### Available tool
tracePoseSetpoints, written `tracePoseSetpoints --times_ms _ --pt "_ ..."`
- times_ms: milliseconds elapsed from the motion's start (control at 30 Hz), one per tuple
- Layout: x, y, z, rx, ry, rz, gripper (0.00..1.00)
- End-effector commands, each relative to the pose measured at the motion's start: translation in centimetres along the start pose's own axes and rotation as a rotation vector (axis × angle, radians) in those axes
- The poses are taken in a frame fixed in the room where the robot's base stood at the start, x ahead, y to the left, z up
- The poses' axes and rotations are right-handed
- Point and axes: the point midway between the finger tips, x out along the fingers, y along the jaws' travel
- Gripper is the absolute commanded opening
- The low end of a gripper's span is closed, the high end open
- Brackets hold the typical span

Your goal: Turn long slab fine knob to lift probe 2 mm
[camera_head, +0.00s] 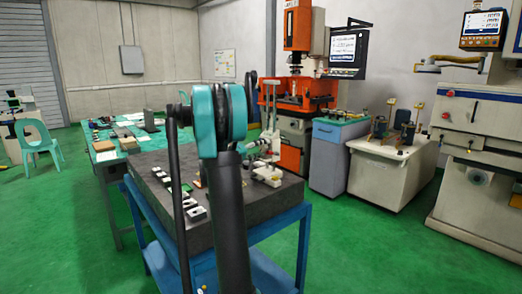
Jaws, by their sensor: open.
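The dark granite slab (231,234) lies on a blue stand, partly hidden behind my arm. A pale stand or gauge with a light base (268,175) is on its right rear part. A thin upright post shows above it, against the orange machine. The fine knob and the probe tip are too small to make out.
Several small blocks (197,213) lie along the slab's left side. A green-topped table (106,155) stands behind left. An orange machine (303,88), a grey cabinet (327,160) and a white bench (375,177) stand behind right. Green floor is clear at the front right.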

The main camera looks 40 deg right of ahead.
Motion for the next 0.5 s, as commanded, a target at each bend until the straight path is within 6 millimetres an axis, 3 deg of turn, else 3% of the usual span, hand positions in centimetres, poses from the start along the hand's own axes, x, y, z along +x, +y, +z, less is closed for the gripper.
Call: tracePoseSetpoints --times_ms 67,433,500 --pt "-0.02 -0.01 0.00 0.000 0.000 0.000 0.55" --pt "-0.05 -0.01 -0.01 0.000 0.000 0.000 0.09" --pt "-0.05 -0.02 -0.01 -0.001 0.000 0.000 0.07"
